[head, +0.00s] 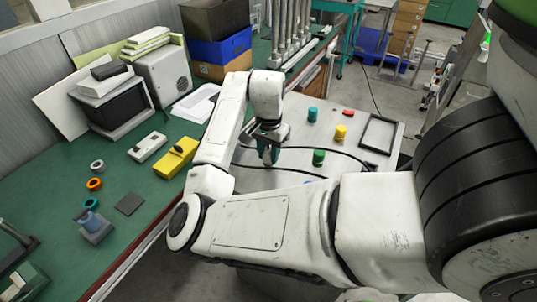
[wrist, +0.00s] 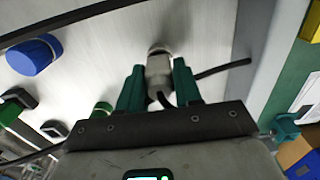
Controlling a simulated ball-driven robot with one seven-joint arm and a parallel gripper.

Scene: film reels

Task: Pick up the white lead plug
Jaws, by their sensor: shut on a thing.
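The white lead plug (wrist: 158,68) shows in the wrist view as a pale, roughly cylindrical piece between the green fingers of my gripper (wrist: 160,84). The gripper is shut on it, with a finger on each side. A dark cable runs beside the plug. In the head view my gripper (head: 270,152) points down over the pale metal tabletop (head: 285,178), and the plug itself cannot be made out there. I cannot tell whether the plug touches the surface.
Black cables cross the tabletop by my gripper. A green cap (head: 318,157), teal cap (head: 312,114), yellow cap (head: 340,132) and black frame (head: 378,133) stand to the right. A blue cap (wrist: 34,55) shows in the wrist view. A green workbench (head: 60,200) lies left.

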